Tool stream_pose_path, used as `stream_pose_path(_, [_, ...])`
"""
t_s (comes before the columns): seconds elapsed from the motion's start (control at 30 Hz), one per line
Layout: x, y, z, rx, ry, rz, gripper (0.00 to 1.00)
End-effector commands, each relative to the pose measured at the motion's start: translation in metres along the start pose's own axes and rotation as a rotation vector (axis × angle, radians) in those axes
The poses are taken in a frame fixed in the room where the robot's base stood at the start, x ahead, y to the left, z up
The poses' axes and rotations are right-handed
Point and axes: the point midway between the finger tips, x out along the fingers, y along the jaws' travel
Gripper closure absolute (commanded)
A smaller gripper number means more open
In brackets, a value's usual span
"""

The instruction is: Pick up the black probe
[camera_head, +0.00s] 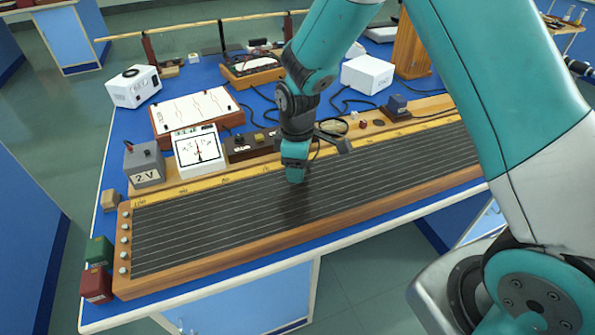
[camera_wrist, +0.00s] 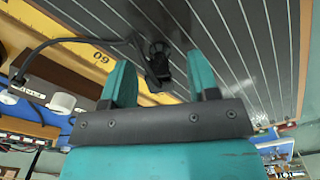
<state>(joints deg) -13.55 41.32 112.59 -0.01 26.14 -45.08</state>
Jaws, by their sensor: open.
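The black probe (camera_wrist: 157,62) shows in the wrist view, with a black cable running from it to the left. It is at the dark, wire-lined board (camera_wrist: 225,40), beside the yellow scale strip (camera_wrist: 75,42). My gripper (camera_wrist: 165,80) is open, with its two teal fingers on either side of the probe and apart from it. In the head view my gripper (camera_head: 296,178) points down over the middle of the long wooden board (camera_head: 210,222). The probe cannot be made out there, as my gripper covers that spot.
A white meter (camera_head: 198,150) and a grey 2 V box (camera_head: 145,165) stand behind the board at left. A dark block with knobs (camera_head: 250,145) is just left of my gripper. Cables lie on the blue bench. Green (camera_head: 99,251) and red (camera_head: 96,284) blocks sit at the front left.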

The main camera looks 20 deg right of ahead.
Motion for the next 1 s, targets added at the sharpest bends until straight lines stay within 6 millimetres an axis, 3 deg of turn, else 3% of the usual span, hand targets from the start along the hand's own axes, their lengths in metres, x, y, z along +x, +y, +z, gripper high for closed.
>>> stream_pose_path(0.13, [0.017, 0.000, 0.000, 0.000, -0.001, -0.001, 0.45])
stream_pose_path(0.4, [0.020, 0.000, 0.000, 0.000, 0.001, 0.001, 0.45])
stream_pose_path(0.63, [0.020, 0.000, 0.000, 0.000, 0.001, 0.001, 0.98])
stream_pose_path(1.0, [0.016, 0.001, 0.000, 0.000, 0.001, 0.001, 1.00])
